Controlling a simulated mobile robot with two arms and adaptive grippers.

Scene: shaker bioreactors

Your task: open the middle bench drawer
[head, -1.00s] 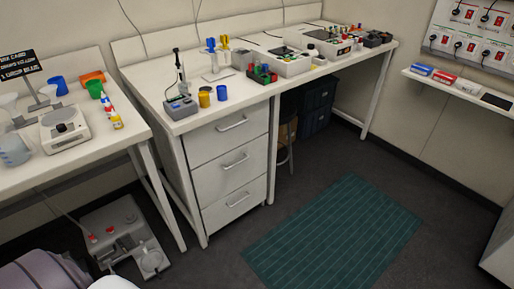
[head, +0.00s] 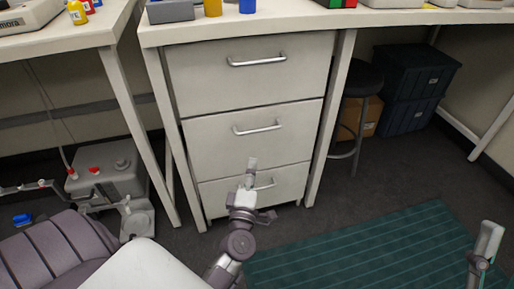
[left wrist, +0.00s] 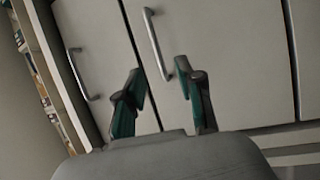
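The white drawer unit under the bench has three shut drawers. The middle drawer (head: 215,143) has a silver bar handle (head: 258,128). My left gripper (head: 251,163) is just below that handle in the head view, partly in front of the bottom drawer and its handle. In the turned left wrist view, the left gripper (left wrist: 158,72) has its two dark green fingers spread. The middle handle (left wrist: 153,35) lies beyond them, one end showing between the fingertips. Nothing is held; contact is not visible. My right gripper (head: 488,243) is at the lower right edge, its fingers unclear.
The top drawer (head: 200,70) with its handle (head: 257,60) is above. A stool (head: 362,80) and dark bins (head: 415,75) stand right of the unit. A grey device (head: 105,165) is on the floor at left. A green mat (head: 370,250) lies in front.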

